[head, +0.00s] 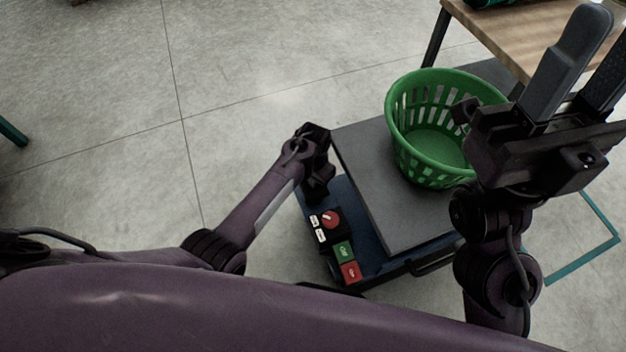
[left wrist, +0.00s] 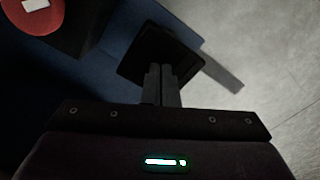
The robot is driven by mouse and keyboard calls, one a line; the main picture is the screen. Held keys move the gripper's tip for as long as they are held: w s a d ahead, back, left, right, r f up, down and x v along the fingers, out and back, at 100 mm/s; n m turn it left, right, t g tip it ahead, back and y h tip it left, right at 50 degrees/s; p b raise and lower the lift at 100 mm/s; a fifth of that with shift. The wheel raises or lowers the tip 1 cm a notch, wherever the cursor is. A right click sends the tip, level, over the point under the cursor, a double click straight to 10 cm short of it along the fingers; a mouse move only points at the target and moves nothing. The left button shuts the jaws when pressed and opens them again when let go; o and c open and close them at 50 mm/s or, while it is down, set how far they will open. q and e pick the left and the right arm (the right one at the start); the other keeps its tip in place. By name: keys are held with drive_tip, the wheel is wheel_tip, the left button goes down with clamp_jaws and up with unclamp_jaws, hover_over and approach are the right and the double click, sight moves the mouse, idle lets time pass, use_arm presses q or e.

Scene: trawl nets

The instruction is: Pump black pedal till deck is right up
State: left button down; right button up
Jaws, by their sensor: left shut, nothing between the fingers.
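The lift cart's grey deck (head: 375,185) sits level above its blue base (head: 368,245); how high it stands is hard to judge from above. In the left wrist view a black square pad, which looks like the pedal (left wrist: 146,50), lies beside the blue base. My left gripper (left wrist: 161,72) is shut and empty, its fingertips over the pad; whether they touch it I cannot tell. In the head view the left gripper (head: 318,188) points down at the cart's left edge and hides the pedal. My right gripper (head: 602,48) is open and empty, raised at the upper right.
A green basket (head: 398,125) stands on the deck. The base's panel has a red knob (head: 331,219), a green button (head: 343,250) and a red button (head: 350,271). A wooden-topped table (head: 495,30) stands at the back right. Floor left of the cart is clear.

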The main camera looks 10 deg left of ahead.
use_arm(q)
drive_tip(key=shift+r+p, duration=2)
drive_tip(key=shift+p, duration=0.75)
drive_tip(key=shift+f, duration=0.2)
drive_tip(key=shift+f+b, duration=1.7)
drive_tip(key=shift+f, duration=0.4)
wheel_tip(320, 180, up, 5)
drive_tip(key=p, duration=0.5)
drive_tip(key=shift+f, duration=0.4)
